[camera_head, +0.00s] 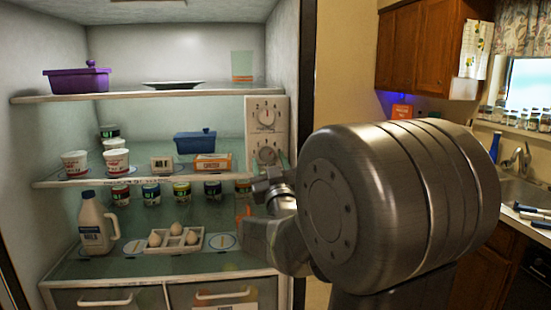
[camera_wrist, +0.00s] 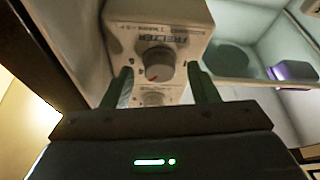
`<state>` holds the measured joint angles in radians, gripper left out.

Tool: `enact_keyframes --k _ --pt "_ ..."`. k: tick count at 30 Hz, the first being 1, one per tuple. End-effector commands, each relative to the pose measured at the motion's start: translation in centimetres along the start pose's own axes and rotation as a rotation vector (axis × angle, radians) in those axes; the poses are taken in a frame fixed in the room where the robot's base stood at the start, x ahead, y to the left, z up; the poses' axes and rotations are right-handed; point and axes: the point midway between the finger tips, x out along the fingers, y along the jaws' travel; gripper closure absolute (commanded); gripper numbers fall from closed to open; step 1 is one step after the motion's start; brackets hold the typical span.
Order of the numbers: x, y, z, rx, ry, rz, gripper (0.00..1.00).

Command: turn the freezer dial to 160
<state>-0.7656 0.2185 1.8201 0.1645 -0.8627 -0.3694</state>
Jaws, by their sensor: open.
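A white control panel (camera_head: 281,103) on the right side of the fridge holds an upper dial (camera_head: 266,117) and a lower dial (camera_head: 267,155). My gripper (camera_head: 266,180) is just below and in front of the lower dial, partly hidden by my arm. In the wrist view my gripper (camera_wrist: 161,75) is open, with a finger on each side of the nearer round dial (camera_wrist: 158,63). Lettering beside that dial seems to read FREEZER. A red mark shows on its edge, toward my wrist. I see gaps between fingers and dial. The exact setting is too small to read.
Shelves beside the panel hold a purple pot (camera_head: 77,79), a blue pot (camera_head: 195,142) and an orange-and-white box (camera_head: 213,163). Below stand several jars, a milk jug (camera_head: 97,223) and an egg tray (camera_head: 173,240). A sink counter (camera_head: 515,190) is at right.

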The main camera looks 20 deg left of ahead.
Motion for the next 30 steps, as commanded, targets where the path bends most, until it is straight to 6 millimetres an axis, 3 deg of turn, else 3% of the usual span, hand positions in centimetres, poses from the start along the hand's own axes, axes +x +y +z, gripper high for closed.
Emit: enact_keyframes --k 12,19,30 --pt "0.77 0.02 0.03 0.000 0.000 0.000 0.46" --pt "0.76 0.02 0.03 0.000 0.000 0.000 0.91" --pt "0.58 -0.17 0.43 0.081 0.003 0.035 0.91"
